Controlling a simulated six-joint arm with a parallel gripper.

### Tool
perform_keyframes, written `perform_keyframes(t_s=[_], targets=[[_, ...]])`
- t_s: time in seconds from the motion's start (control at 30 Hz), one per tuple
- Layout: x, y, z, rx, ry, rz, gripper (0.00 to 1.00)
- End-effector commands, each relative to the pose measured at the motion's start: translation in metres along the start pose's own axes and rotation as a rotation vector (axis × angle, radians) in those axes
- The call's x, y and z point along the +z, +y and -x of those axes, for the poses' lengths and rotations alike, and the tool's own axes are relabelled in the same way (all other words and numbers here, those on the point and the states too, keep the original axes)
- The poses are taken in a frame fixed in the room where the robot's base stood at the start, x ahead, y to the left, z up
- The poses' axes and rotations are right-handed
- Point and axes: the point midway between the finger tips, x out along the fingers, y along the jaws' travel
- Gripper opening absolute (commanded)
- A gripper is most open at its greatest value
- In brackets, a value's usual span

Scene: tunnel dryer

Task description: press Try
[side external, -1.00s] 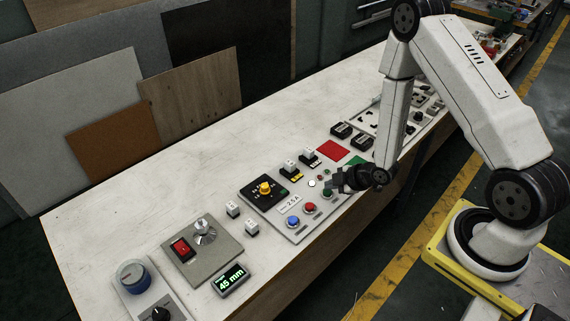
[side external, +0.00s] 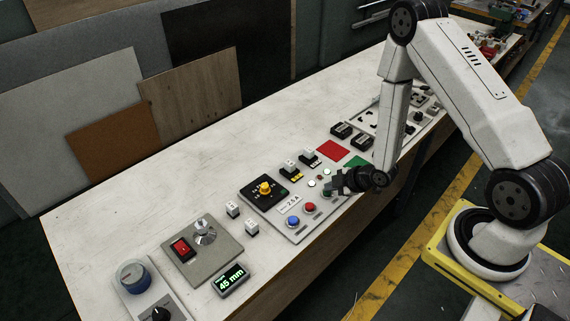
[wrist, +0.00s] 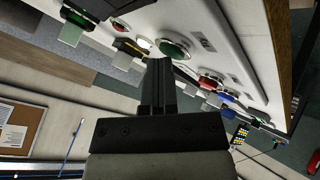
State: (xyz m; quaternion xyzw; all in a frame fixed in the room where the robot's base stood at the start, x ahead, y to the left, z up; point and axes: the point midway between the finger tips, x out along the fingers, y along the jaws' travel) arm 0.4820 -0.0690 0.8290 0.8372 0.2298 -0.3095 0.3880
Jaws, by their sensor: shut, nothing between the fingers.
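The control panel (side external: 298,237) carries a blue button (side external: 293,221), a red button (side external: 310,208) and a green button (side external: 327,194) in a row along its front. The green button is partly hidden by my gripper in the side view. My gripper (side external: 338,184) is shut and empty, low over the right end of this row. In the wrist view the fingertips of my gripper (wrist: 159,62) point at the green button (wrist: 174,46), very close to its edge; I cannot tell whether they touch. The red button (wrist: 209,82) and blue button (wrist: 228,97) lie to the right. The button labels are too small to read.
Small lamps (side external: 312,183) sit behind the button row. A yellow knob (side external: 265,188) on a black plate stands at the panel's back left. The back of the white table (side external: 150,180) is clear.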

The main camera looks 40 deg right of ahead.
Motion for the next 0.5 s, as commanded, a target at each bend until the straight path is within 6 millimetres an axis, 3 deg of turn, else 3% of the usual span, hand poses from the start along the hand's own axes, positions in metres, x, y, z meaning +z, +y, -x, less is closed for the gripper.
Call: perform_keyframes(t_s=[0.5], targets=[[-0.0046,0.0052,0.0061,0.001,0.000,0.000,0.00]])
